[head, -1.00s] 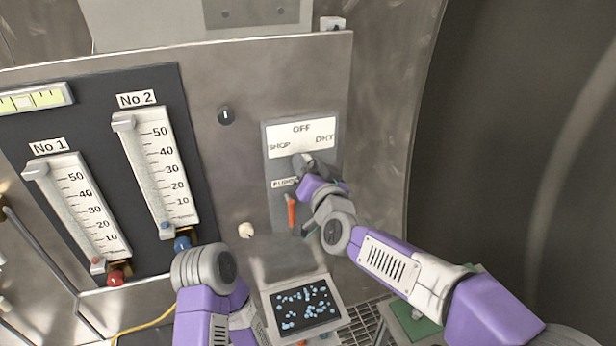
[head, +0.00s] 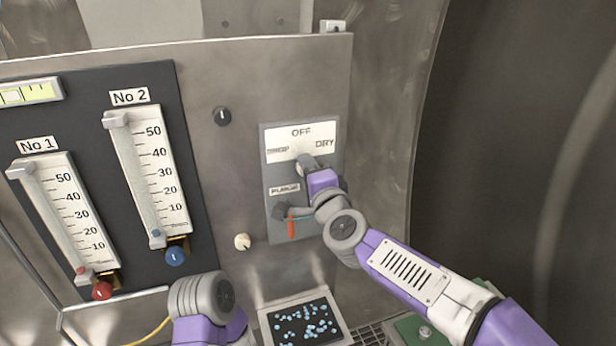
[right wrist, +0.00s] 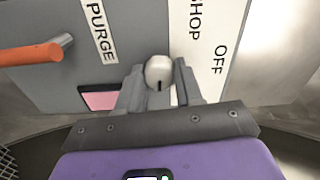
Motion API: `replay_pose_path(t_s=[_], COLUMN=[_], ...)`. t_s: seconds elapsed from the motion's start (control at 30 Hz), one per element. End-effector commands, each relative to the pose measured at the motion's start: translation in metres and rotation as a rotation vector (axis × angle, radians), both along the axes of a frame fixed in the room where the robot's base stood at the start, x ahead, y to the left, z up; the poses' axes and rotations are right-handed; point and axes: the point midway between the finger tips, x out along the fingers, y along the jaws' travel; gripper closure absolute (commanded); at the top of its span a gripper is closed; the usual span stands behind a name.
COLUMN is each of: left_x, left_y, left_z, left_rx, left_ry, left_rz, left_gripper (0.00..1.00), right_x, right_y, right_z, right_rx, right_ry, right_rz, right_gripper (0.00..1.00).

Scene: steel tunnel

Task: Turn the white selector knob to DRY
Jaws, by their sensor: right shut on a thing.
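The selector plate (head: 270,150) carries the labels SHOP, OFF and DRY (head: 325,143). My right gripper (head: 306,165) is at the lower middle of this plate and hides the knob in the head view. In the right wrist view the white selector knob (right wrist: 159,70) sits between the two fingers of my right gripper (right wrist: 158,84), which is shut on it. A short black mark shows on the knob's lower side in that view. SHOP and OFF show beside it there; DRY does not show. My left gripper is out of view; only part of the left arm shows.
Below the selector is the PURGE label (head: 284,189) with an orange lever (head: 291,228), close to my right gripper; the lever also shows in the wrist view (right wrist: 35,53). Gauges No 1 (head: 75,210) and No 2 (head: 155,170) stand at left. A small cream knob (head: 242,241) is below.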

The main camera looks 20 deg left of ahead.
Motion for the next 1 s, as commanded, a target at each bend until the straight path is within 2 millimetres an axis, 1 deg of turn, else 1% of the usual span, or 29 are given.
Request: replay_pose_path(t_s=[0.03, 0.2, 0.5, 0.7, 1.0], left_x=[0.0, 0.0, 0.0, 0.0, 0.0], left_y=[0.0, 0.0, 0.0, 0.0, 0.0], left_z=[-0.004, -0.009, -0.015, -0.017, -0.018], left_rx=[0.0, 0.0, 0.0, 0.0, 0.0], left_ry=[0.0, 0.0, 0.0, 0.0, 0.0], left_rz=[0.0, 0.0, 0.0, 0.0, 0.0], left_gripper=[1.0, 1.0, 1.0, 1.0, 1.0], right_x=[0.0, 0.0, 0.0, 0.0, 0.0], right_y=[0.0, 0.0, 0.0, 0.0, 0.0], right_z=[-0.001, -0.001, 0.0, 0.0, 0.0], right_rx=[0.038, 0.157, 0.31, 0.362, 0.383], right_ry=[0.023, 0.105, 0.207, 0.243, 0.258], right_rz=[-0.001, 0.0, 0.0, 0.0, 0.0], right_gripper=[0.95, 0.95, 0.95, 0.95, 0.95])
